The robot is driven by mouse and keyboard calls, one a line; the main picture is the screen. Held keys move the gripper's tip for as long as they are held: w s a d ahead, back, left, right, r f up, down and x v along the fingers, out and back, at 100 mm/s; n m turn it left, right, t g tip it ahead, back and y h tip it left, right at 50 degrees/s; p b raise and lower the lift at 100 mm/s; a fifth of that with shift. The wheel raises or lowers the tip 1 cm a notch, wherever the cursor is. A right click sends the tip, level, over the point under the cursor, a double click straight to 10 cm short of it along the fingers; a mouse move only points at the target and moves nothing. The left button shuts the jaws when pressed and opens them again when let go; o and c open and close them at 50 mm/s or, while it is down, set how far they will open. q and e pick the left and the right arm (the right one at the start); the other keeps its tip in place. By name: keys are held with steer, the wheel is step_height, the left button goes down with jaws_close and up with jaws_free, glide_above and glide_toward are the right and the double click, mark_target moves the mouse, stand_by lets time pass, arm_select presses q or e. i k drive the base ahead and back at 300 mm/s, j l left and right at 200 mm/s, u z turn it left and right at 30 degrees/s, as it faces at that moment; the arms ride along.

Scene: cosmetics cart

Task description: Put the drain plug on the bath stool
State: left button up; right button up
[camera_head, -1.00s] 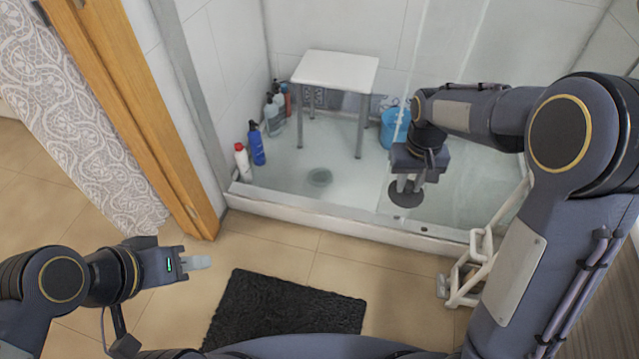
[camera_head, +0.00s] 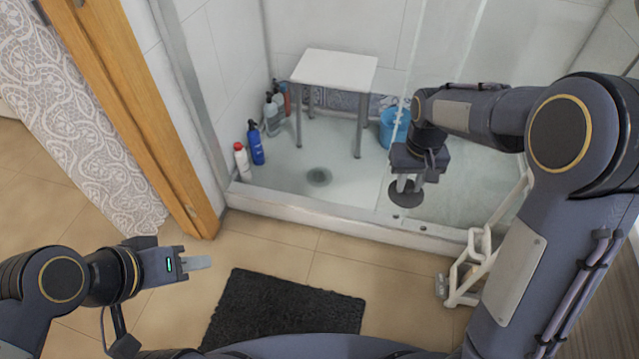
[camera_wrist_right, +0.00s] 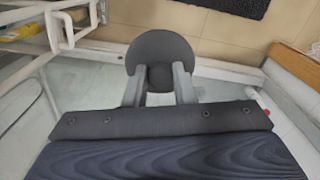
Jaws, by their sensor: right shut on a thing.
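The drain plug (camera_head: 405,196) is a dark round disc held below my right gripper (camera_head: 407,184) over the front of the shower tray. In the right wrist view the plug (camera_wrist_right: 160,52) sits between the two fingertips of my right gripper (camera_wrist_right: 159,85), which is shut on it. The bath stool (camera_head: 335,70) has a white rectangular seat and grey legs, and stands at the back of the shower, to the left of and beyond the right gripper. Nothing lies on its seat. My left gripper (camera_head: 195,263) is over the tiled floor at left; its finger gap cannot be made out.
Several bottles (camera_head: 256,143) stand along the shower's left wall. A blue bucket (camera_head: 392,125) is right of the stool. A raised sill (camera_head: 330,219) edges the shower tray, with a drain hole (camera_head: 318,176) behind it. A white rack (camera_head: 475,268) and black mat (camera_head: 285,310) are in front.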

mark_target(331, 78)
steer(key=i+j+u, duration=0.15)
steer(key=i+u, duration=0.25)
steer(key=i, duration=0.45)
steer(key=i+l+u, duration=0.15)
steer(key=i+u, duration=0.3)
steer(key=i, duration=0.35)
